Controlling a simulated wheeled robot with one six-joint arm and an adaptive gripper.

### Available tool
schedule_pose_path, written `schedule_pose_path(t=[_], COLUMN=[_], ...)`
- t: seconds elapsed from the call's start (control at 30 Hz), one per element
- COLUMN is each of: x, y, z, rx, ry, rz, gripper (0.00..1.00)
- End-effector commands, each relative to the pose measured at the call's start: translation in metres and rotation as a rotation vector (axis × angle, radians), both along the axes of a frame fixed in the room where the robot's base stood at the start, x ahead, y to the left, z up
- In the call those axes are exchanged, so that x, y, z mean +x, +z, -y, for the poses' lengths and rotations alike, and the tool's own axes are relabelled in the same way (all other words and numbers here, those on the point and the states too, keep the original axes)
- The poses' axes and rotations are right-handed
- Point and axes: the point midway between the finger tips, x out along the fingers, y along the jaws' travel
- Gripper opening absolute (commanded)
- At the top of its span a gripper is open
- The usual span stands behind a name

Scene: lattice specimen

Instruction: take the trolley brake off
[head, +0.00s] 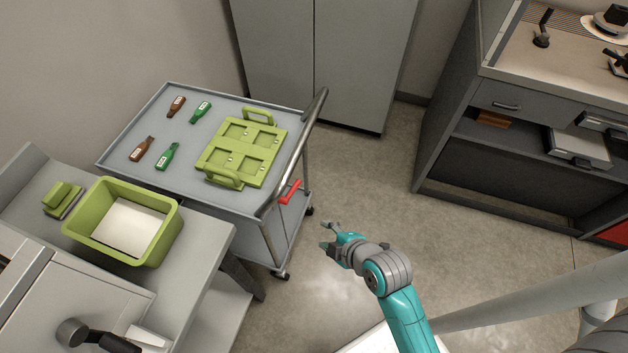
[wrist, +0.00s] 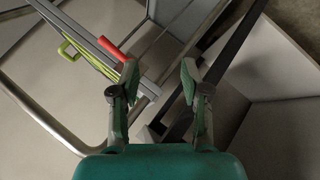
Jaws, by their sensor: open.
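The grey trolley (head: 137,111) stands left of centre in the head view, with a curved metal push handle (head: 294,150) on its right side. A red brake lever (head: 290,192) sticks out below that handle. The red lever also shows in the wrist view (wrist: 112,48), up and left of the fingers. My gripper (head: 328,237) is open and empty, to the right of and nearer than the lever, apart from it. In the wrist view my gripper (wrist: 157,75) has its two fingers spread with nothing between them.
On the trolley lie a green carrier (head: 243,152) and several brown and green bottles (head: 167,155). A bench with a green bin (head: 90,232) stands close in front of the trolley. Grey cabinets (head: 330,50) are behind. Open floor (head: 370,180) lies right of the trolley.

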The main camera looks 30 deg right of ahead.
Motion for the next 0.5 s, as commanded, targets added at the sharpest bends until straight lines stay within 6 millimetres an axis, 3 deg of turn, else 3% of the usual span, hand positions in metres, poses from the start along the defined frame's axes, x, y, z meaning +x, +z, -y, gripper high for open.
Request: schedule_pose_path(t=[0.03,0.2,0.5], x=[0.016,0.055,0.104], y=[0.005,0.019,0.06], z=[0.002,0.006,0.018], rx=[-0.034,-0.163,-0.363], ry=[0.051,0.27,0.664], rz=[-0.005,-0.048,-0.082], gripper=[0.46,0.46,0.46])
